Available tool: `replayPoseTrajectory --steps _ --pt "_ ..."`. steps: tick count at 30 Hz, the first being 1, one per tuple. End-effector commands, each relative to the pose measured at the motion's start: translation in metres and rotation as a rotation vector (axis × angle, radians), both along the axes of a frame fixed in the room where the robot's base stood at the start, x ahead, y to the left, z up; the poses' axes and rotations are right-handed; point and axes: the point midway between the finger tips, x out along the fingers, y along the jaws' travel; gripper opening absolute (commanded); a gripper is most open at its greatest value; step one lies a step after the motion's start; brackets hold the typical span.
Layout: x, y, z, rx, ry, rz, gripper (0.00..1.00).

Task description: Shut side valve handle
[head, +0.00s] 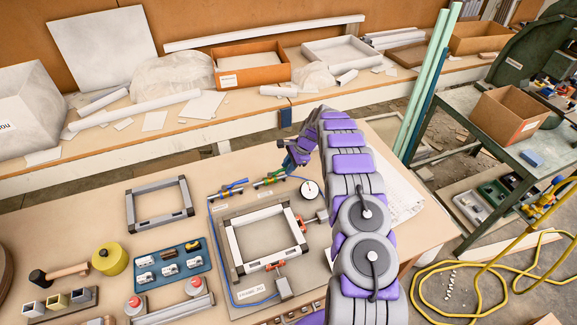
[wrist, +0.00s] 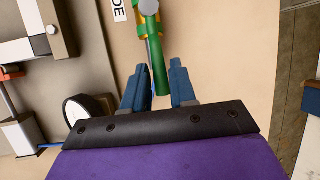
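The side valve's green handle (wrist: 157,62) shows in the wrist view, pointing from its brass-coloured body at the top down toward my gripper. A partly cut-off label (wrist: 119,10) ending in "DE" lies beside it. My gripper (wrist: 159,88) is open, with two blue fingers apart. The handle's free end lies between the fingertips in the picture; I cannot tell whether they touch it.
A round gauge (head: 309,190) stands right of the valve. A second valve with a blue handle (head: 233,186) is to the left. A grey square frame (head: 267,237) with orange clamps fills the board. A blue tray (head: 163,264) of parts lies further left.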

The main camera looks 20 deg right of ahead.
Motion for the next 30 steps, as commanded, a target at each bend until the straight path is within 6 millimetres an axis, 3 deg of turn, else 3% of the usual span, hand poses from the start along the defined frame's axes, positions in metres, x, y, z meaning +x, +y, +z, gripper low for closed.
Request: replayPoseTrajectory --steps 8,30 --pt "0.0001 0.0009 0.0003 0.000 0.000 0.001 0.00" --pt "-0.0015 0.0034 0.0040 -0.002 -0.004 -0.041 0.00"
